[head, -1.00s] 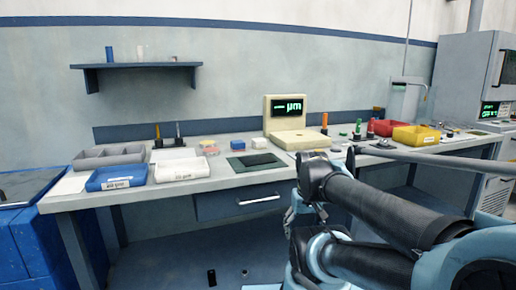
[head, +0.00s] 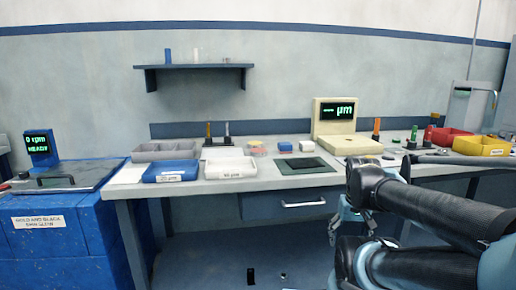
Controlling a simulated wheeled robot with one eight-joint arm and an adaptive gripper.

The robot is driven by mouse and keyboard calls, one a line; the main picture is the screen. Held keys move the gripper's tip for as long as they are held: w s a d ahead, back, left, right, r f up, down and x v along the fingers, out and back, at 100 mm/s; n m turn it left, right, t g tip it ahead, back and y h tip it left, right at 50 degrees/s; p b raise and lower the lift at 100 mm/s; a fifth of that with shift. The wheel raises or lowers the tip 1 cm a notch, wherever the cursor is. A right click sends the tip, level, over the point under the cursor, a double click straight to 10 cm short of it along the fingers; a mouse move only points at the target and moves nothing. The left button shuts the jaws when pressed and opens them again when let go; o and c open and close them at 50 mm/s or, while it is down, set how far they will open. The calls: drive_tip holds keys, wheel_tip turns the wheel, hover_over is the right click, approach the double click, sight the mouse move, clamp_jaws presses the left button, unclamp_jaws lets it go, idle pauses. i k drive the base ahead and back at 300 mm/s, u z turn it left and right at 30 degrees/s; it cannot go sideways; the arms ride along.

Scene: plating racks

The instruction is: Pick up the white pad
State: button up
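Several white things on the bench could be the white pad, and I cannot tell which is meant. A flat white sheet (head: 130,173) lies at the bench's left end, beside the blue tray. A pale flat piece (head: 222,153) lies behind the white tray, partly hidden by it. A small white block (head: 305,146) sits beside a small blue block, behind the dark green mat. My gripper (head: 352,212) hangs in front of the bench's front edge, at right of centre, away from all of these.
On the bench stand a grey divided bin (head: 166,150), a blue tray (head: 172,172), a white tray (head: 230,167), a green mat (head: 306,165) and a cream gauge (head: 335,125). Red and yellow bins (head: 482,146) are at right. A blue machine (head: 60,225) adjoins at left.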

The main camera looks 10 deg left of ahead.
sight(307, 146)
drive_tip(key=z, duration=0.05)
drive_tip(key=k, duration=0.5)
drive_tip(key=z, duration=1.05)
drive_tip(key=i, duration=0.7)
drive_tip(key=u, duration=1.1)
